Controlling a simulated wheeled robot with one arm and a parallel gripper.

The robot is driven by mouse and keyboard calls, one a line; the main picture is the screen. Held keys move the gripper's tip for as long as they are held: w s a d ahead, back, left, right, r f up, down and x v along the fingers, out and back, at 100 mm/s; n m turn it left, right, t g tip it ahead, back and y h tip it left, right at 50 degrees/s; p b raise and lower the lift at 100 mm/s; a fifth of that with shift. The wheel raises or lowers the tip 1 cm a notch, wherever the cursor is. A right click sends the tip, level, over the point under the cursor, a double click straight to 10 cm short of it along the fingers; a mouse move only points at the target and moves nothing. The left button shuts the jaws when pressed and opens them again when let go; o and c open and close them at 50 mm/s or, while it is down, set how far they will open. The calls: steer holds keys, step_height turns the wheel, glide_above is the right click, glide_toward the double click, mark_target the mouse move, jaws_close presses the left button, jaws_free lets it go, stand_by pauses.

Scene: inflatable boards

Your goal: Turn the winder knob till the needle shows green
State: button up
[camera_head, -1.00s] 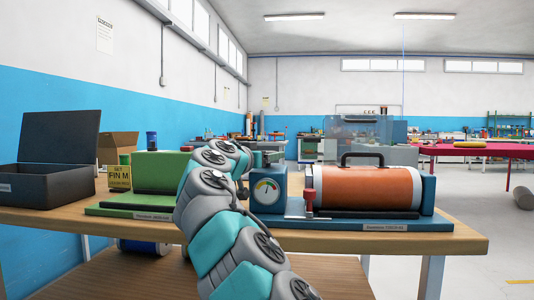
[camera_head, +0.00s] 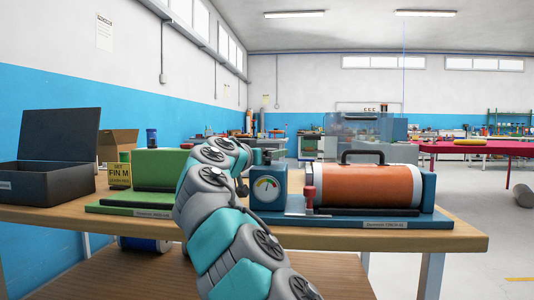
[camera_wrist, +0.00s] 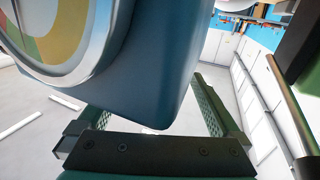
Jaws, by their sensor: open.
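The blue gauge box (camera_head: 267,189) stands at the left end of the orange-cylinder unit, its round dial facing me. The dial (camera_head: 266,189) has coloured bands including yellow and green; its needle is too small to read surely. In the wrist view the blue box (camera_wrist: 160,60) fills the upper middle, with part of the dial (camera_wrist: 62,30) at upper left. My gripper (camera_wrist: 150,95) is open, its two fingers spread below and beside the box's corner. In the head view my arm hides most of the gripper. I cannot make out the winder knob for certain.
The orange cylinder (camera_head: 365,186) with a black handle lies right of the gauge. A red-topped post (camera_head: 309,192) stands just in front of it. A green unit (camera_head: 158,169), yellow-label can (camera_head: 119,172) and open dark box (camera_head: 50,180) stand left on the wooden bench (camera_head: 460,237).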

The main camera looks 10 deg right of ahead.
mark_target(253, 168)
steer(key=shift+b+v, duration=0.55)
steer(key=shift+v, duration=3.3)
